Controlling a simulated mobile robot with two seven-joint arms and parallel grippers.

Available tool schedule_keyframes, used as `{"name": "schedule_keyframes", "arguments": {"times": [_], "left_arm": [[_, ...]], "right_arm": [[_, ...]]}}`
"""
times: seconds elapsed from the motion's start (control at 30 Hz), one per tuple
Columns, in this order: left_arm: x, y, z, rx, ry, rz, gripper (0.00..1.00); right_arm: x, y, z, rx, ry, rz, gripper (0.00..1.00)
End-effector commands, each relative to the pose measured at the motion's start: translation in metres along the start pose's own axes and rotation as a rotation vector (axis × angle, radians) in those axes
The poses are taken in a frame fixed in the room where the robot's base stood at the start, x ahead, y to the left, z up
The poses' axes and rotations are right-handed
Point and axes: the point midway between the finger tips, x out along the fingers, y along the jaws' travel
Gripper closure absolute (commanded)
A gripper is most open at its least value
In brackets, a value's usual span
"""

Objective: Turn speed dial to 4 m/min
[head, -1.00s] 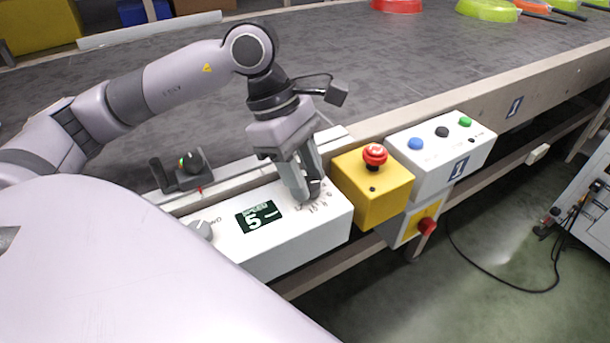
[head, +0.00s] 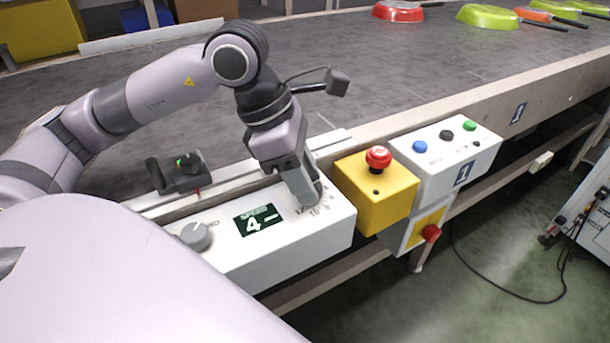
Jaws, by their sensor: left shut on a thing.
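The white control box (head: 285,250) sits at the near edge of the conveyor. Its dark display (head: 258,220) reads SPEED 4. My left gripper (head: 312,199) points down at the right part of the box top and is shut on the speed dial. The dial is mostly hidden by the fingers; printed scale marks (head: 320,209) show around it. A second grey knob (head: 196,236) is on the left part of the box. My right gripper is not in view.
A yellow box with a red emergency button (head: 378,158) stands just right of the control box. Beyond it is a white box (head: 445,160) with blue, black and green buttons. A sensor bracket (head: 180,172) is behind. Pans (head: 487,16) lie far on the grey belt (head: 400,75).

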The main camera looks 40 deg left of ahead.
Motion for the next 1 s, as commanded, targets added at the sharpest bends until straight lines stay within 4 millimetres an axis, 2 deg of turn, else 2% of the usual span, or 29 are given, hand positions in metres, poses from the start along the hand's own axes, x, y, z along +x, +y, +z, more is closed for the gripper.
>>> {"name": "schedule_keyframes", "arguments": {"times": [0.23,0.27,0.3,0.33,0.67,1.0], "left_arm": [[-0.001,0.001,-0.001,0.000,0.003,0.002,0.93],[-0.001,0.001,-0.001,0.000,0.003,0.002,0.56],[-0.001,0.001,-0.001,0.000,0.003,0.002,0.43],[-0.001,0.001,-0.001,0.000,0.003,0.002,0.37],[-0.004,0.001,0.000,0.001,0.001,0.001,0.37],[-0.055,0.001,0.001,0.001,0.001,0.005,0.37]], "right_arm": [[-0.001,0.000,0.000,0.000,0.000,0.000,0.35],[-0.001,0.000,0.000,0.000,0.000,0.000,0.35],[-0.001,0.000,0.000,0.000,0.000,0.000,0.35],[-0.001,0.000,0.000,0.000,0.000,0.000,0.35],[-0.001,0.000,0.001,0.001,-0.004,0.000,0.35],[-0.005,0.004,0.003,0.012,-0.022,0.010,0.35]]}}
